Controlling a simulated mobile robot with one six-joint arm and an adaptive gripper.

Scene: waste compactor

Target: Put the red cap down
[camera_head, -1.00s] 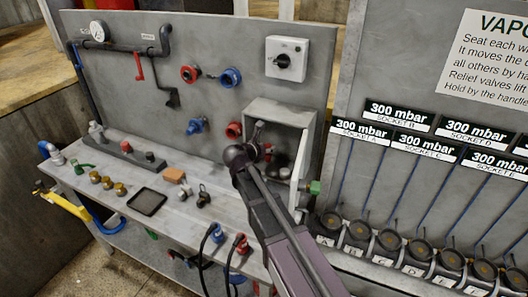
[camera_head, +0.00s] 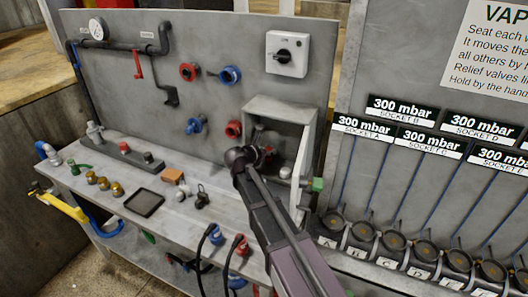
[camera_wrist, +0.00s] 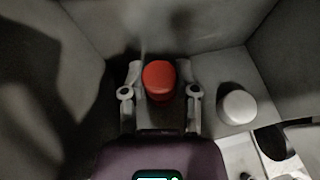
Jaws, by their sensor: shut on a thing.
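The red cap (camera_wrist: 159,80) sits between the two fingers of my gripper (camera_wrist: 160,98) in the wrist view, and the fingers are shut on it. In the head view my gripper (camera_head: 262,158) reaches into the open grey box (camera_head: 280,107) on the bench, and my arm hides most of its inside. Grey walls surround the cap in the wrist view. Whether the cap touches the box floor cannot be told. A white round cap (camera_wrist: 237,106) stands just right of the gripper; it also shows in the head view (camera_head: 285,172).
The box's open door (camera_head: 302,165) stands close on the right. Red and blue valves (camera_head: 230,75) are on the panel behind.

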